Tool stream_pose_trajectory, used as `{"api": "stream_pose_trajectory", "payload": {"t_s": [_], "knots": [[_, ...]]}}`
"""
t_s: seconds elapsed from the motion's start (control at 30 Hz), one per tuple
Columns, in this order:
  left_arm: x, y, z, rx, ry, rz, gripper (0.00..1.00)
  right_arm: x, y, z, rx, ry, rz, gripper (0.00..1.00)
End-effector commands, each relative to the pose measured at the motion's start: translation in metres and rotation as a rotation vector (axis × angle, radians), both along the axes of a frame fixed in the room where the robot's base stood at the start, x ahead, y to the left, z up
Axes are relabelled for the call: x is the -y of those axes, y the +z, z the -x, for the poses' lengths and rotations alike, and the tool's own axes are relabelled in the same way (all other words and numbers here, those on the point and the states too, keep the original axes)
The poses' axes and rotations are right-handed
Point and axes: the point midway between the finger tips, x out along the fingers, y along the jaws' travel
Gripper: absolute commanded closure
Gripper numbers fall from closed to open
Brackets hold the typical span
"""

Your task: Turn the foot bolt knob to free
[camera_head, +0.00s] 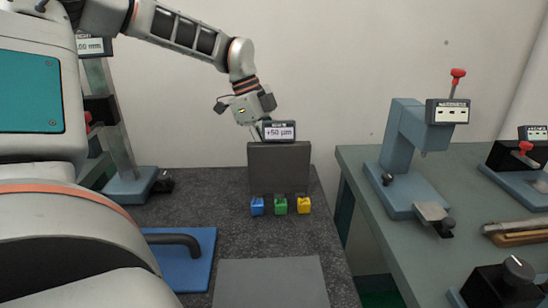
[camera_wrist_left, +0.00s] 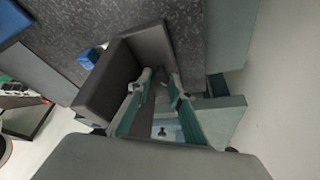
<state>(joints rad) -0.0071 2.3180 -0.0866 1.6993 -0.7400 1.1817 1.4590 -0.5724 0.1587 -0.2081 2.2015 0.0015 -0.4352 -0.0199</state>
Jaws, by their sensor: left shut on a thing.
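My left gripper (camera_head: 258,133) reaches down from above, at the upper edge of a dark grey upright block (camera_head: 278,166). In the left wrist view, the two fingers (camera_wrist_left: 161,82) lie close together beside the block's dark walls (camera_wrist_left: 110,82). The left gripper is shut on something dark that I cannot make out. I cannot identify the foot bolt knob with certainty. My right gripper is not in view.
Blue (camera_head: 257,206), green (camera_head: 281,205) and yellow (camera_head: 304,205) small blocks sit in front of the dark block. A blue plate with a black handle (camera_head: 180,240) lies at left. Blue-grey stands (camera_head: 400,150) and a black knob box (camera_head: 505,283) occupy the right bench.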

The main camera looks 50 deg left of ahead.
Motion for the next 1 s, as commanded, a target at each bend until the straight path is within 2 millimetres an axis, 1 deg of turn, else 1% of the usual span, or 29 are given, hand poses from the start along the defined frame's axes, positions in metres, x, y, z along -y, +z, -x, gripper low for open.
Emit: {"api": "stream_pose_trajectory", "payload": {"t_s": [0.03, 0.07, 0.1, 0.13, 0.33, 0.4, 0.53, 0.67, 0.9, 1.0], "knots": [[-0.001, 0.0, 0.0, 0.002, 0.0, -0.002, 1.0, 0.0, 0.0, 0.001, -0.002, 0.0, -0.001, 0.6], [-0.001, 0.0, 0.0, 0.002, 0.0, -0.002, 0.75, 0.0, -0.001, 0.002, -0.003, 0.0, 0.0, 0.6], [-0.001, 0.0, 0.0, 0.002, -0.001, -0.002, 0.64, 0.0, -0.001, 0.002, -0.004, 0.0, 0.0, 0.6], [0.0, 0.0, 0.0, 0.002, -0.001, -0.002, 0.63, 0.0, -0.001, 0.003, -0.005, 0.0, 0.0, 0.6], [0.0, 0.0, 0.0, 0.0, -0.001, 0.0, 0.63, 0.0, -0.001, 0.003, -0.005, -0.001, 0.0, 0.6], [0.0, 0.001, 0.0, 0.0, -0.001, 0.0, 0.63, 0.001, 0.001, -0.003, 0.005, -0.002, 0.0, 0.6], [-0.002, 0.006, 0.0, 0.002, -0.001, -0.001, 0.63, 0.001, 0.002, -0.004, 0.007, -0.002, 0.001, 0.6], [-0.008, 0.021, 0.002, 0.004, 0.0, -0.003, 0.63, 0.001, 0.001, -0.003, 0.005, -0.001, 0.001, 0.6], [-0.021, 0.054, 0.007, 0.004, 0.0, -0.003, 0.63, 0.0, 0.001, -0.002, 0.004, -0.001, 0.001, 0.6], [-0.026, 0.063, 0.009, 0.003, 0.0, -0.004, 0.63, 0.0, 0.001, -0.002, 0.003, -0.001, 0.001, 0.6]]}}
